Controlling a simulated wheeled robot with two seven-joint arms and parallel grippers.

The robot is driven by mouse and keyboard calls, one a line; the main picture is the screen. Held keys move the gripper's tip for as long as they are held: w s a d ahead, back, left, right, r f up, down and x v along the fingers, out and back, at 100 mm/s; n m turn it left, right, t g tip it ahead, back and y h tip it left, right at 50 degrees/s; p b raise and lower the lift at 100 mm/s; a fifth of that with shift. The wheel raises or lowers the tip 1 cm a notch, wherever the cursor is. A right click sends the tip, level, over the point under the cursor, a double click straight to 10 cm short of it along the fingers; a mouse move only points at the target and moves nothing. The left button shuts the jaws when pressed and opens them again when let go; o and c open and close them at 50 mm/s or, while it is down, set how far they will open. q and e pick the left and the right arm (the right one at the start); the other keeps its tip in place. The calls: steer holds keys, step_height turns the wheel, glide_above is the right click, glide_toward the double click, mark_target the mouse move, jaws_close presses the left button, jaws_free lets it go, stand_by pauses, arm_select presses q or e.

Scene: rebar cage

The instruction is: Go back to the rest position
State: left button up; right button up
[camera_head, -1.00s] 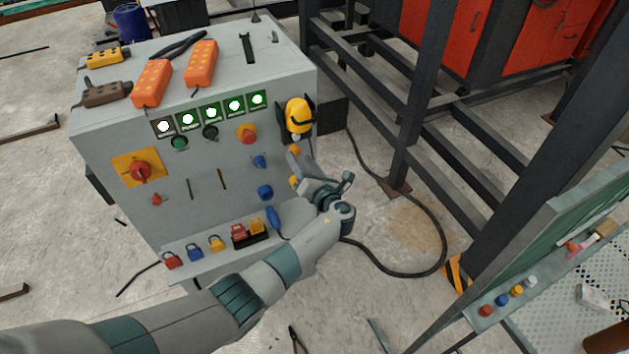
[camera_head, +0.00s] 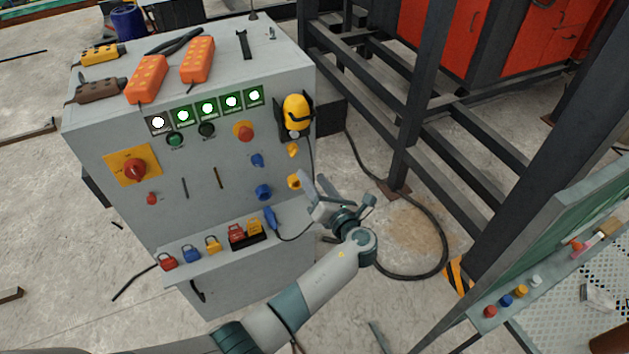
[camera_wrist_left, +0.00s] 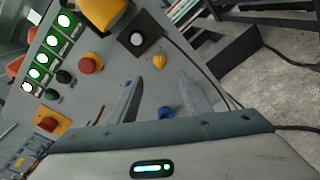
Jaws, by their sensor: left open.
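My left gripper (camera_head: 318,194) is beside the right edge of the grey control cabinet (camera_head: 215,285), apart from its front face. Its two fingers (camera_wrist_left: 158,100) are spread and empty in the left wrist view. Past them the wrist view shows a blue knob (camera_wrist_left: 166,114), a yellow knob (camera_wrist_left: 159,61) and a red button (camera_wrist_left: 90,64) on the panel. In the head view a blue plug-like piece (camera_head: 270,218) on a cable lies on the cabinet's ledge, left of the gripper. My right gripper is not in view.
Several padlocks (camera_head: 191,253) stand on the ledge. Orange pendants (camera_head: 147,79) lie on the cabinet top. A dark steel frame (camera_head: 420,120) stands at the right, a green board (camera_head: 590,195) nearer. A black cable (camera_head: 440,250) loops over the floor.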

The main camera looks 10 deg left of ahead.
arm_select(q)
steer(key=shift+f, duration=0.1)
